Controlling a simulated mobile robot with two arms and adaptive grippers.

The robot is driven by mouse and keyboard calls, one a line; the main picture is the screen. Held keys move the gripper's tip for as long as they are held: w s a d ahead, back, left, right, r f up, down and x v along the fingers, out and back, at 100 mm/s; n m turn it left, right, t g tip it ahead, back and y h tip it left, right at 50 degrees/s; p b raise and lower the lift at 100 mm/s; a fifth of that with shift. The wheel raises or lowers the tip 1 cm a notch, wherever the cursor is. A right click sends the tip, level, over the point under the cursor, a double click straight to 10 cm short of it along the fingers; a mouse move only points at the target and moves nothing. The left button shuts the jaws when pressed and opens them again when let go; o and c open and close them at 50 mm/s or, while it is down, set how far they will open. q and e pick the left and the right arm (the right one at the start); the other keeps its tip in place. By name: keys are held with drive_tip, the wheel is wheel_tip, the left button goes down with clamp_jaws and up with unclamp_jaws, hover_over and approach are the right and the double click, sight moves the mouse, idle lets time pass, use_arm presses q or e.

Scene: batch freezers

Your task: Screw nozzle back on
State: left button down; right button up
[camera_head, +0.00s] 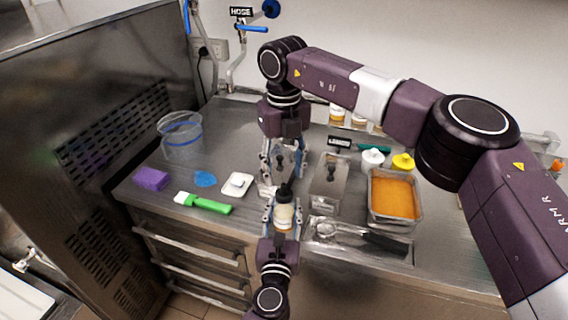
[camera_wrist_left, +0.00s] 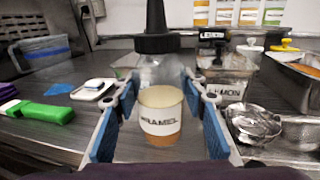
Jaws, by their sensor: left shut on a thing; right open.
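A clear squeeze bottle (camera_wrist_left: 160,75) with a label ending in "RAMEL" stands upright between the blue-padded fingers of my left gripper (camera_wrist_left: 158,125). The bottle also shows in the head view (camera_head: 283,216). My left gripper (camera_head: 283,220) is shut on its body. A black nozzle (camera_wrist_left: 156,35) with a wide collar sits upright on the bottle's mouth; I cannot tell how tight it is. The nozzle also shows in the head view (camera_head: 285,193). My right gripper (camera_head: 283,172) is open, pointing down just beyond the nozzle, with no visible hold on it.
A steel tray of orange contents (camera_head: 394,193), a LEMON container (camera_head: 329,185) and white and yellow lids stand right. A foil-like item (camera_head: 324,229) lies at the front right.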

sight(284, 184)
drive_tip(key=n, duration=0.2)
drive_tip(key=r+n, duration=0.1)
drive_tip(key=n, duration=0.2)
drive_tip(key=shift+r+n, duration=0.1)
drive_tip(key=shift+n, duration=0.2)
drive_tip(key=n, duration=0.4)
drive_tip(key=shift+r, duration=0.4)
drive_tip(key=shift+f, duration=4)
drive_tip(key=c, duration=1.2)
drive_tip(key=o, duration=1.3)
drive_tip(key=shift+o, duration=0.2)
wheel_tip(284, 184, up, 12)
